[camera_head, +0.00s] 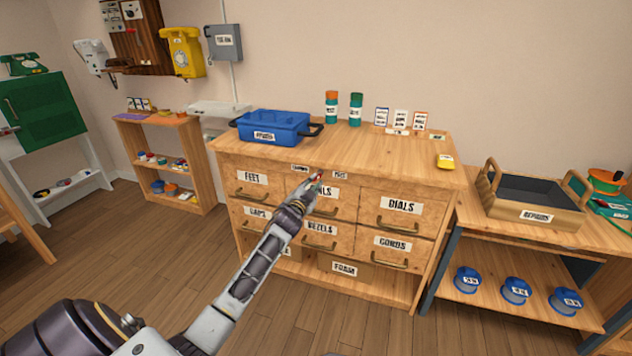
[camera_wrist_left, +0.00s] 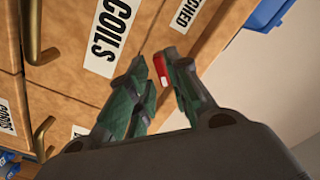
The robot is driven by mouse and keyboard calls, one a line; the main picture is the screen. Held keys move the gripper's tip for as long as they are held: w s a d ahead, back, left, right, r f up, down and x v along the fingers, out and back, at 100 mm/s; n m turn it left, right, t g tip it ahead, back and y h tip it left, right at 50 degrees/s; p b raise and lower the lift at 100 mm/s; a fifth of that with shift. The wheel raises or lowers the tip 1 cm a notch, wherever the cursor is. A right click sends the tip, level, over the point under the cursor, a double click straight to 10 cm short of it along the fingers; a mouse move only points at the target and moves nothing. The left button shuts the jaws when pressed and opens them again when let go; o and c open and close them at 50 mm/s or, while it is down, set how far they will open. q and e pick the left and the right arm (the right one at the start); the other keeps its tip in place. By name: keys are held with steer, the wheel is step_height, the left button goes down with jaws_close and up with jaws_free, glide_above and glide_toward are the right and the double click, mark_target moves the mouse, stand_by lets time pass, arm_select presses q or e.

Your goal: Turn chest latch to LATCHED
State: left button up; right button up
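The wooden chest (camera_head: 345,165) has labelled drawers. Its latch is a small red piece (camera_wrist_left: 160,68) at the top of the front, partly hidden by my gripper in the head view. A label ending in "CHED" (camera_wrist_left: 187,12) shows beside it in the left wrist view. Two small labels flank the latch in the head view, one left (camera_head: 300,168) and one right (camera_head: 340,175). My left gripper (camera_head: 315,183) is at the latch. Its fingers (camera_wrist_left: 156,60) are apart, with the red piece between the tips, close to the right-hand finger. Firm contact cannot be told. My right gripper is out of view.
A blue toolbox (camera_head: 272,128), two bottles, cards and a yellow item (camera_head: 445,161) stand on the chest. Drawer handles (camera_head: 397,228) stick out below my left gripper. A bench with a dark tray (camera_head: 535,195) stands to the right. The floor in front is clear.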

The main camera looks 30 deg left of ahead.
mark_target(316, 179)
arm_select(q)
steer(key=shift+b+x, duration=0.3)
steer(key=shift+x, duration=1.7)
steer(key=shift+b, duration=0.3)
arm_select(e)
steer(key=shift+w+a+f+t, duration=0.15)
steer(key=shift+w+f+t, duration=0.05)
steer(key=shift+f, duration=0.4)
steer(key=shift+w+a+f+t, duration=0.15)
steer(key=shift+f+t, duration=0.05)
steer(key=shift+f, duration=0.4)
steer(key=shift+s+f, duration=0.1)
arm_select(q)
jaws_close()
